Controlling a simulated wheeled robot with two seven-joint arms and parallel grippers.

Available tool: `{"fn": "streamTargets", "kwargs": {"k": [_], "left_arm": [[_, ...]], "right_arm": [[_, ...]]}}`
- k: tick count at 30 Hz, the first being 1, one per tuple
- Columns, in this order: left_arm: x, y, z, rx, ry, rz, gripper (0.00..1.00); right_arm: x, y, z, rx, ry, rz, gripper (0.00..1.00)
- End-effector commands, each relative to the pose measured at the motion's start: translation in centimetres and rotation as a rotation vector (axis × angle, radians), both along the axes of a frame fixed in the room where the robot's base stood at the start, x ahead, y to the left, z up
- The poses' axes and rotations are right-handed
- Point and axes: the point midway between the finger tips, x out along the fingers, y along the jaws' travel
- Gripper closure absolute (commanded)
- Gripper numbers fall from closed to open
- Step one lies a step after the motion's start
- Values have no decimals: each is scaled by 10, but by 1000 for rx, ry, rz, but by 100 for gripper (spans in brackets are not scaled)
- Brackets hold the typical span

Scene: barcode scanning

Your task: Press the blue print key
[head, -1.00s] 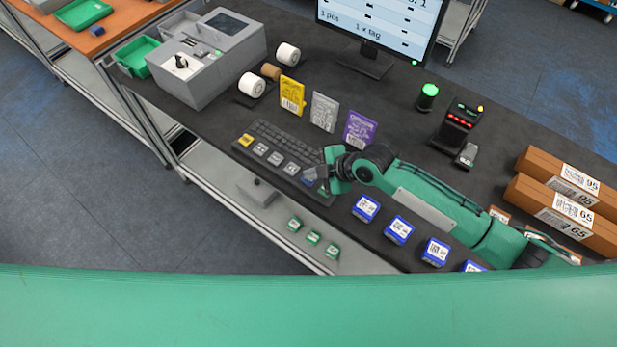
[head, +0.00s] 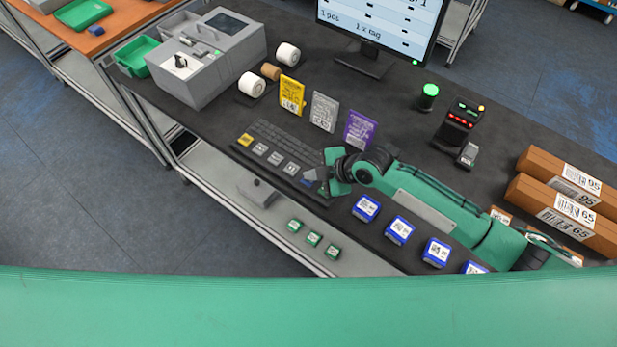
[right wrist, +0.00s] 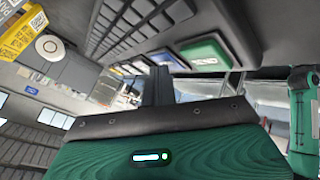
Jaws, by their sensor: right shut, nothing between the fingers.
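The keyboard (head: 283,143) lies on the dark table, with a front row of large keys: yellow, several grey ones with white labels, and blue. The blue print key (head: 306,182) is at the row's right part, partly covered by my right gripper (head: 313,175). In the right wrist view the blue key (right wrist: 168,61) sits between a white key and a green key (right wrist: 206,52). My right gripper is shut and empty, its dark fingers (right wrist: 158,86) close to the blue key. I cannot tell whether they touch it. My left gripper is not in view.
Yellow (head: 291,95), grey (head: 324,111) and purple (head: 360,129) cards stand behind the keyboard. Several blue boxes (head: 399,230) line the table's front edge to the right. A scanner (head: 458,125), brown cartons (head: 567,180) and a monitor (head: 375,30) stand farther off.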

Motion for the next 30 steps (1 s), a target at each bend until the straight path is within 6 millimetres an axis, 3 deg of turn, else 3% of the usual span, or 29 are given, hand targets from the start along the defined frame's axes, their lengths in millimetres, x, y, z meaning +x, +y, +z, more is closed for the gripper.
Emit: {"fn": "streamTargets", "kwargs": {"k": [12,23,30], "left_arm": [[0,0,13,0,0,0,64],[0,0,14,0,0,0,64],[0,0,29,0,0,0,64]], "right_arm": [[0,0,17,-1,1,0,100],[0,0,18,0,1,1,100],[0,0,38,0,-1,1,100]]}}
